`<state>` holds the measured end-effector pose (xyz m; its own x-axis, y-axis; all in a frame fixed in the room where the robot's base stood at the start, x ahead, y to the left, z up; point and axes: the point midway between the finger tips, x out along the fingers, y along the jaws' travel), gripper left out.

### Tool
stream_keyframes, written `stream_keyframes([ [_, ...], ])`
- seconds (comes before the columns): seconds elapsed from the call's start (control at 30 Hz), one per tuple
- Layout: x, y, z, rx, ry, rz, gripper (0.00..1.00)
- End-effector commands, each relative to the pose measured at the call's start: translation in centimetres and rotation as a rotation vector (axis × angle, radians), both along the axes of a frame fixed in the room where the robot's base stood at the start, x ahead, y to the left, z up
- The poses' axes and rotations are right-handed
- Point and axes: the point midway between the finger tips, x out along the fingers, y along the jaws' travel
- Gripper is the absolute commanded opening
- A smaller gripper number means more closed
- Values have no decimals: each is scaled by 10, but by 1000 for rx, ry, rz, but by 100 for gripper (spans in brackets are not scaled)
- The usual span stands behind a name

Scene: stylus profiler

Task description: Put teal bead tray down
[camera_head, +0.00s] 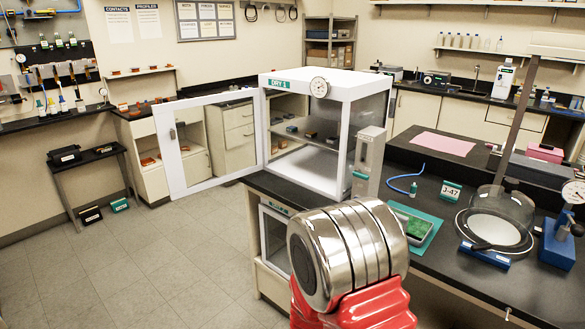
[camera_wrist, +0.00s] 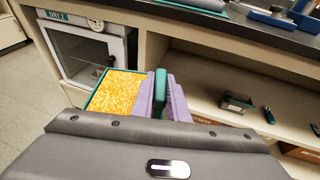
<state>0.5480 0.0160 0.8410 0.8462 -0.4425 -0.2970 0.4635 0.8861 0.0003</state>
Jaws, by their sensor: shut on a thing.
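In the wrist view, the teal bead tray (camera_wrist: 93,101) has a teal rim and is filled with orange-yellow beads. My gripper (camera_wrist: 163,88) has purple fingers shut on the tray's teal upright grip (camera_wrist: 159,88). The tray is held in front of the lower part of the bench, clear of the bench top. In the head view my own arm fills the lower middle, and neither the held tray nor my fingers show there.
A white cabinet (camera_head: 317,86) stands with its door (camera_head: 183,146) swung open to the left. A glass dome (camera_head: 503,212) stands right. An open lower shelf (camera_wrist: 215,93) holds a small box (camera_wrist: 237,104).

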Motion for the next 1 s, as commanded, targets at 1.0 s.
stream_keyframes([
  [1.0, 1, 6, 0, 0, -5, 109, 0],
])
